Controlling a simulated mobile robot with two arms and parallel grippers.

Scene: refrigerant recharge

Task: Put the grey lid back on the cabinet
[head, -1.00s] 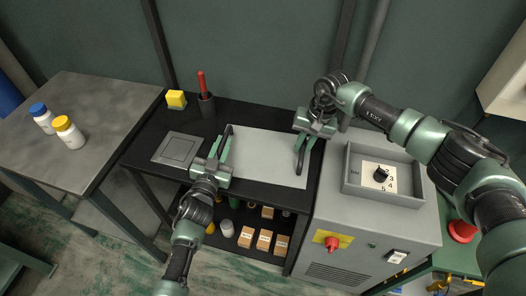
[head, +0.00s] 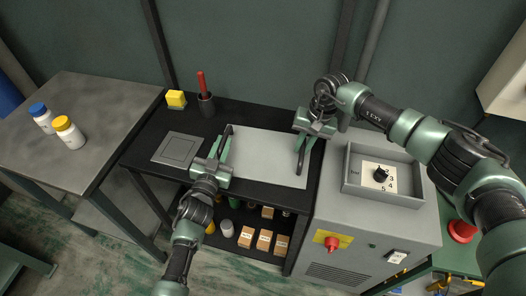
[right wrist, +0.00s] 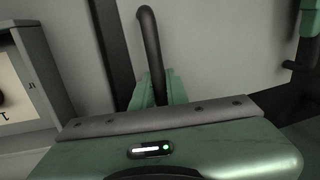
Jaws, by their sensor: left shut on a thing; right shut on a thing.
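The grey lid (head: 264,158) is a flat pale panel with a dark handle at each side. In the head view it lies at or just above the black table, left of the cabinet (head: 376,226); any gap beneath it cannot be told. My left gripper (head: 222,152) is shut on its left handle. My right gripper (head: 302,148) is shut on its right handle (right wrist: 150,45), which shows as a dark bar in the right wrist view. The cabinet's top has a raised open frame (head: 351,188) around a panel with a black dial (head: 381,175).
On the black table (head: 238,112) are a square grey plate (head: 178,148), a yellow block (head: 176,99) and a dark cup with a red-handled tool (head: 203,88). Two bottles (head: 68,132) stand on the left table. A red knob (head: 332,242) is on the cabinet's front. Small boxes sit below.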

